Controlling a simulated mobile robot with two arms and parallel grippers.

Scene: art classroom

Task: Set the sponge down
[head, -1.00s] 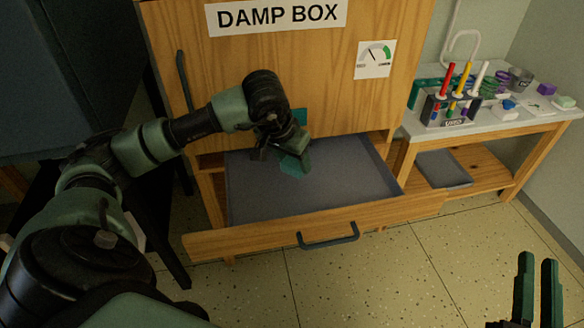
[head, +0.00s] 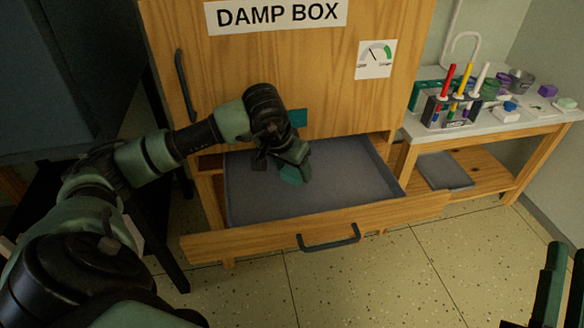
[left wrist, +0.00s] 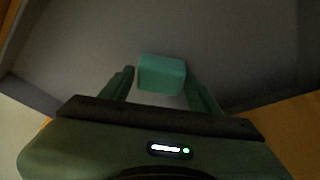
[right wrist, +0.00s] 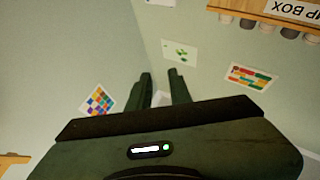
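The sponge is a small teal block (head: 292,174) low inside the open drawer of the damp box. My left gripper (head: 290,162) reaches down into the drawer. In the left wrist view, the sponge (left wrist: 161,73) sits between the two fingertips (left wrist: 160,74), with the fingers close against its sides. The gripper looks shut on it. Whether the underside touches the drawer floor I cannot tell. The grey drawer (head: 345,187) is otherwise empty where it shows. My right gripper (head: 562,285) is empty at the lower right, its fingers apart, as the right wrist view (right wrist: 160,76) also shows.
The damp box (head: 330,95) has a wooden front above the drawer, with a dial card (head: 375,56). The drawer front (head: 270,242) with its dark handle juts out over the floor. A side table (head: 540,116) at right holds a pen rack (head: 452,112) and small items.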

